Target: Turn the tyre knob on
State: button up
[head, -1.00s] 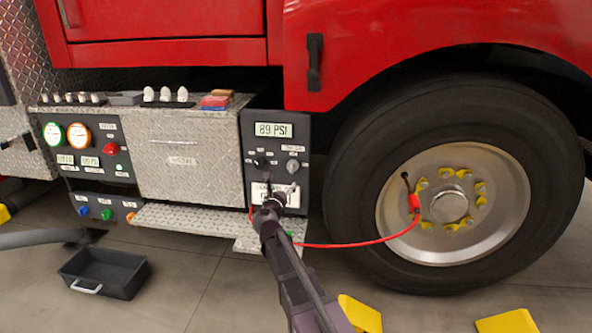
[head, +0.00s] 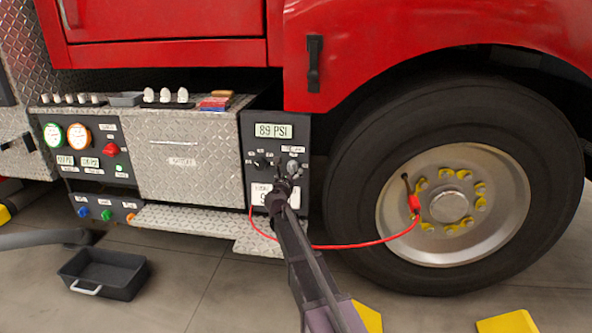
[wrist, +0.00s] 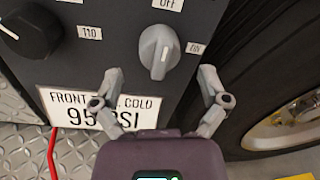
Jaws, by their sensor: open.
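The tyre knob (wrist: 158,50) is a light grey knob on the dark control panel, with an OFF label above it and an ON label to its right. A white mark shows on its lower part. In the head view the knob (head: 293,167) is just above my gripper (head: 284,176). In the wrist view my gripper (wrist: 162,77) is open and empty. Its two fingers stand apart, one lower left and one lower right of the knob, and I see no contact.
A black knob (wrist: 30,32) is to the left. A white sign (wrist: 85,106) reading 95 PSI is below. The display (head: 273,130) reads 89 PSI. A red hose (head: 350,246) runs to the wheel (head: 450,205). A black tray (head: 104,272) lies on the floor.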

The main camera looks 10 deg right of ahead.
aim_at(291, 170)
jog(key=shift+x, duration=1.55)
